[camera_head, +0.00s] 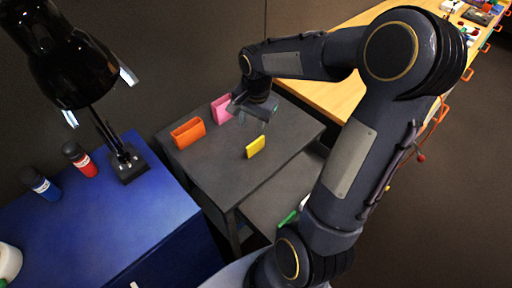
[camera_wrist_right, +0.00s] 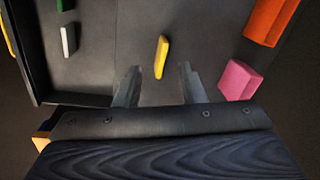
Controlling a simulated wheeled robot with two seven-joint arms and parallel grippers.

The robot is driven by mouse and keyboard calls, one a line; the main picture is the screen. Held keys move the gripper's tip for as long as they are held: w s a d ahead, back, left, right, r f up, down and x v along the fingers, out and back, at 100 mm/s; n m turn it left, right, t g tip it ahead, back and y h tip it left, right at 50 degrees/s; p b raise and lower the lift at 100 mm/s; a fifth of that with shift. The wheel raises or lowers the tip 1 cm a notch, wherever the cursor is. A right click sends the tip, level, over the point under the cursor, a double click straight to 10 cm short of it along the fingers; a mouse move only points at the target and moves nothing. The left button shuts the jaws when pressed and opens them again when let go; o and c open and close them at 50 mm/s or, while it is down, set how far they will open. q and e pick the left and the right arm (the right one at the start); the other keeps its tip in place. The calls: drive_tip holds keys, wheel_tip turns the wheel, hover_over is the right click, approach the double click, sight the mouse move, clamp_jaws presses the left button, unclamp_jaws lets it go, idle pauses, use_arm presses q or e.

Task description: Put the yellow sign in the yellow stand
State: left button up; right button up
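A small yellow block-like piece (camera_head: 255,147) stands on the dark grey table. It also shows in the right wrist view (camera_wrist_right: 161,56), upright and narrow. I cannot tell for sure whether it is the sign or the stand. My right gripper (camera_head: 252,121) is above the table, beside and a little behind the yellow piece, touching nothing. In the right wrist view its two fingers (camera_wrist_right: 159,86) are spread and empty, with the yellow piece beyond the gap between them. A second yellow thing (camera_wrist_right: 8,32) is cut off at the left edge there. My left gripper is out of view.
An orange holder (camera_head: 188,133) and a pink holder (camera_head: 221,109) stand along the table's back. A black lamp (camera_head: 72,70) stands on the blue cabinet (camera_head: 120,225) at left.

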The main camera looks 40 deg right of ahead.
sight(255, 142)
drive_tip(key=w+d+f+m, duration=0.2)
drive_tip(key=f, duration=0.1)
drive_tip(key=w+d+f+m+g, duration=0.1)
drive_tip(key=f, duration=0.1)
drive_tip(key=shift+w+f, duration=0.1)
drive_tip(key=shift+w, duration=0.1)
drive_tip(key=shift+d+f, duration=0.1)
drive_tip(key=shift+f, duration=0.25)
drive_tip(key=f, duration=0.2)
drive_tip(key=f+p, duration=0.1)
drive_tip(key=f, duration=0.3)
drive_tip(key=shift+s+d+f, duration=0.15)
drive_tip(key=shift+s+d, duration=0.05)
drive_tip(key=shift+d, duration=0.05)
drive_tip(key=shift+f+p, duration=0.3)
drive_tip(key=shift+f, duration=0.25)
clamp_jaws()
